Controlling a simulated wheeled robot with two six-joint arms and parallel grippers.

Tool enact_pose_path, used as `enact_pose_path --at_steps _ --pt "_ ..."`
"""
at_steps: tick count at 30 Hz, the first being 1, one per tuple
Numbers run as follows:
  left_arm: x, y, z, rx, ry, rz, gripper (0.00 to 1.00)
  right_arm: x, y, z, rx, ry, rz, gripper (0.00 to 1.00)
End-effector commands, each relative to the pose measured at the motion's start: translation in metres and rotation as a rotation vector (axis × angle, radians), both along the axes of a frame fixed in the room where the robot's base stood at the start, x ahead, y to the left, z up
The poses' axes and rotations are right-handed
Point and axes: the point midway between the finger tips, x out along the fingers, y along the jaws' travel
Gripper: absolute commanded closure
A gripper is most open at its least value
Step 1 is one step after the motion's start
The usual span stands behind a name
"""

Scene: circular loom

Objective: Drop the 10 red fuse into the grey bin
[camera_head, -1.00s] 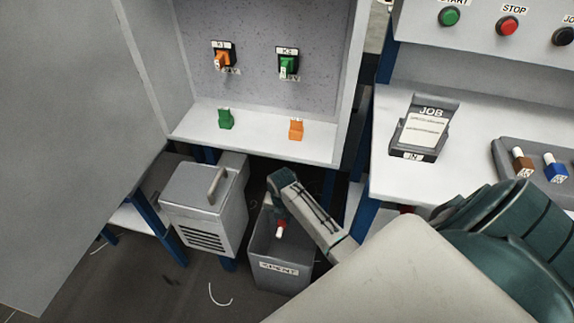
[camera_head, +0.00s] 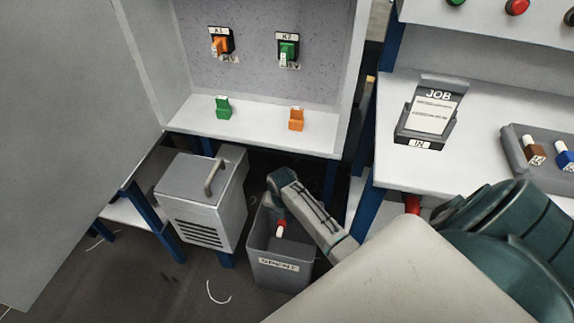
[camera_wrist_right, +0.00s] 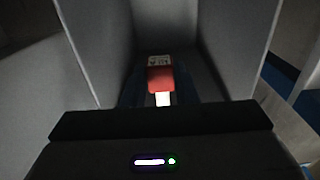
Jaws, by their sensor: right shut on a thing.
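The grey bin (camera_head: 279,266) stands on the floor below the cabinet, with a label on its front. The red fuse (camera_head: 281,225) has a red body and a white end, and it is over the bin's opening. It also shows in the right wrist view (camera_wrist_right: 160,79), with a small printed label at its far end and the bin's walls around it. My right gripper (camera_head: 277,207) points down at the bin's mouth and is shut on the fuse. Its fingertips are mostly hidden. My left gripper is not in any view.
A grey vented box (camera_head: 199,204) with a handle stands left of the bin. The cabinet shelf (camera_head: 255,127) above holds a green fuse (camera_head: 223,107) and an orange fuse (camera_head: 296,119). A JOB card stand (camera_head: 428,113) and a tray (camera_head: 515,150) with brown and blue fuses are on the right bench.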

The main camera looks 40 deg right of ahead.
Motion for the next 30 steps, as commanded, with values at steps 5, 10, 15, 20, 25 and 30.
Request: enact_pose_path --at_steps 5,10,15,20,25,30 --pt "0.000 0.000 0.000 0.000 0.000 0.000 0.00 0.000 0.000 0.000 0.000 0.000 0.000 0.99" --pt "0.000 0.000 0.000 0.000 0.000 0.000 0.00 0.000 0.000 0.000 0.000 0.000 0.000 0.52" --pt "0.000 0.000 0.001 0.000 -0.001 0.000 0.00 0.000 0.000 0.000 0.000 0.000 0.000 0.48" --pt "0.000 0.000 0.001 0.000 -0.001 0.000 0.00 0.000 0.000 0.002 0.000 0.000 0.000 0.48" --pt "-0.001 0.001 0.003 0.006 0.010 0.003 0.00 0.001 0.000 0.022 0.000 -0.003 0.000 0.48" --pt "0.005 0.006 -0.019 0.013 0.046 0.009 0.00 0.001 0.000 0.057 0.000 -0.004 0.000 0.48"
